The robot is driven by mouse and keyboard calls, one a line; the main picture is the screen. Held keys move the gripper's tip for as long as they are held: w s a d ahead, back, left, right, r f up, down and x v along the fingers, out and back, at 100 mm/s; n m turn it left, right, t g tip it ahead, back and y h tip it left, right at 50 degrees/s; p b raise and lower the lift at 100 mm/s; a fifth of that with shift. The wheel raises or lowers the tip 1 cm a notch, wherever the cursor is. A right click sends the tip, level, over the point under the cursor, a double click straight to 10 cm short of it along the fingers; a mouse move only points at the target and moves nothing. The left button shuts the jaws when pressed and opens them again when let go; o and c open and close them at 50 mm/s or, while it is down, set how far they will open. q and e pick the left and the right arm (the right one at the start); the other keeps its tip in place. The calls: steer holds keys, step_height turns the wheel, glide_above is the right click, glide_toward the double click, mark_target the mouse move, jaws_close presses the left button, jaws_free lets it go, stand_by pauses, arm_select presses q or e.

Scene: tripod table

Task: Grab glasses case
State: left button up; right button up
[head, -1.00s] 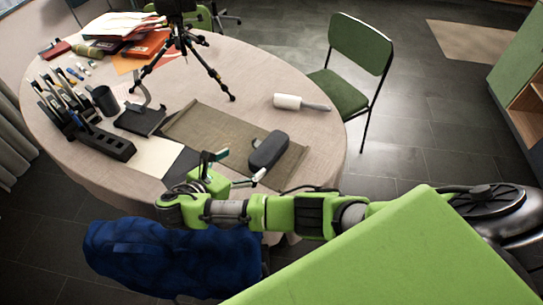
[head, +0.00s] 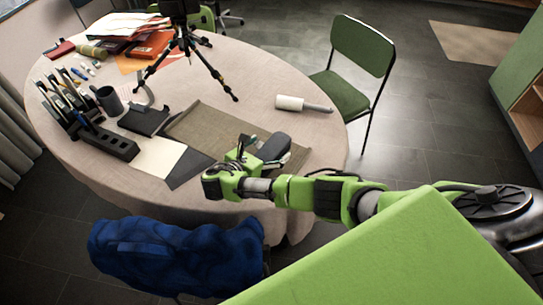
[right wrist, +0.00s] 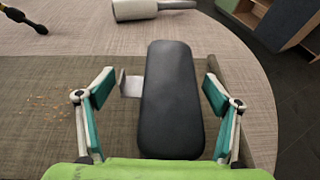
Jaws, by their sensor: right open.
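The dark glasses case (right wrist: 170,100) lies on the brown mat between the two open fingers of my right gripper (right wrist: 158,95) in the right wrist view. There is space on both sides of the case, and a small light metal piece (right wrist: 130,84) shows at its left side. In the head view the case (head: 273,147) is partly hidden by my right gripper (head: 264,155), which is over the mat near the table's front edge. My left gripper is not in view.
The brown mat (head: 212,128) lies on the round table (head: 240,75). A lint roller (head: 290,103) lies beyond the case. A black tripod (head: 185,45) stands at the back, and a black organizer (head: 108,144) is at left. A blue-covered chair (head: 170,255) stands in front.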

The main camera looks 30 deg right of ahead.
steer(key=shift+a, duration=0.1)
steer(key=shift+c, duration=0.3)
steer(key=c, duration=2.1)
steer(key=shift+c, duration=0.2)
steer(key=shift+r, duration=0.15)
